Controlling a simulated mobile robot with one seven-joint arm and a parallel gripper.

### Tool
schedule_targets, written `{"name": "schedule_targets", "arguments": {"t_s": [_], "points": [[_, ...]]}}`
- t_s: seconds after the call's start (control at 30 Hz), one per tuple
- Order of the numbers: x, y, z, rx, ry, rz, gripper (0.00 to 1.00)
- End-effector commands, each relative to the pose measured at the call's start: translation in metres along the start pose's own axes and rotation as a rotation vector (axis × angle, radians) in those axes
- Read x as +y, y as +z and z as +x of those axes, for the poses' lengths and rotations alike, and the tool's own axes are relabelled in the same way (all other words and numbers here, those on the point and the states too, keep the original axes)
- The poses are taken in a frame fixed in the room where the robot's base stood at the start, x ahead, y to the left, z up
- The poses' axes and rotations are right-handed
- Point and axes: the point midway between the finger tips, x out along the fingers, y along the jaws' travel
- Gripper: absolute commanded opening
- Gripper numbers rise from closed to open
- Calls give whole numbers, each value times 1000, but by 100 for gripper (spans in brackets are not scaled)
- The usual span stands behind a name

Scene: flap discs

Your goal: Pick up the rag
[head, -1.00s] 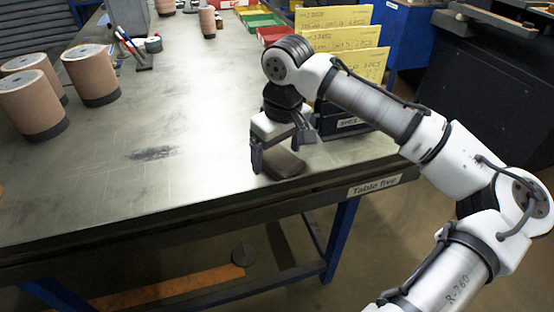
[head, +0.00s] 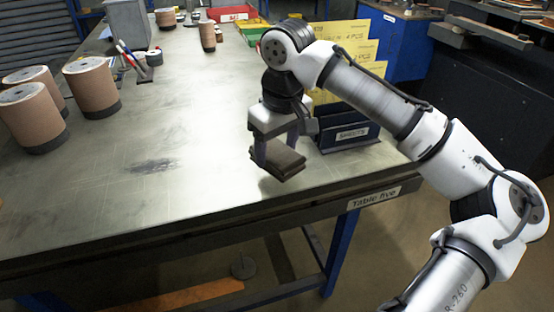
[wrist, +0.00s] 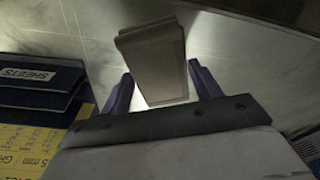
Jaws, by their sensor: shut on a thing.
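The rag is a folded grey-brown cloth (head: 278,164), held just above the metal table top near its front edge. My gripper (head: 272,150) is shut on it from above, one finger on each side. In the wrist view the rag (wrist: 154,62) sticks out beyond the fingers. The gripper also shows in the wrist view (wrist: 160,90), with a dark finger on either side of the rag. Part of the rag is hidden behind the gripper in the head view.
A rack of yellow cards with a "SHEETS" label (head: 352,133) stands close to the right of my gripper. Several brown rolls (head: 92,88) stand at the left. A pen holder (head: 140,66) is further back. The middle of the table top (head: 180,110) is clear.

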Motion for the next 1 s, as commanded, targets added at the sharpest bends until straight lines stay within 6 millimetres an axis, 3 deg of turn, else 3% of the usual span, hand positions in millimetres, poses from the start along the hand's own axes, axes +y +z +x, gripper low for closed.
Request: {"name": "schedule_targets", "arguments": {"t_s": [0.3,0.5,0.7,1.0], "points": [[-1,-12,-90,2,0,-1,41],[0,-16,-133,0,3,2,41],[0,-18,-150,0,1,0,41],[0,-18,-153,0,0,0,41]]}}
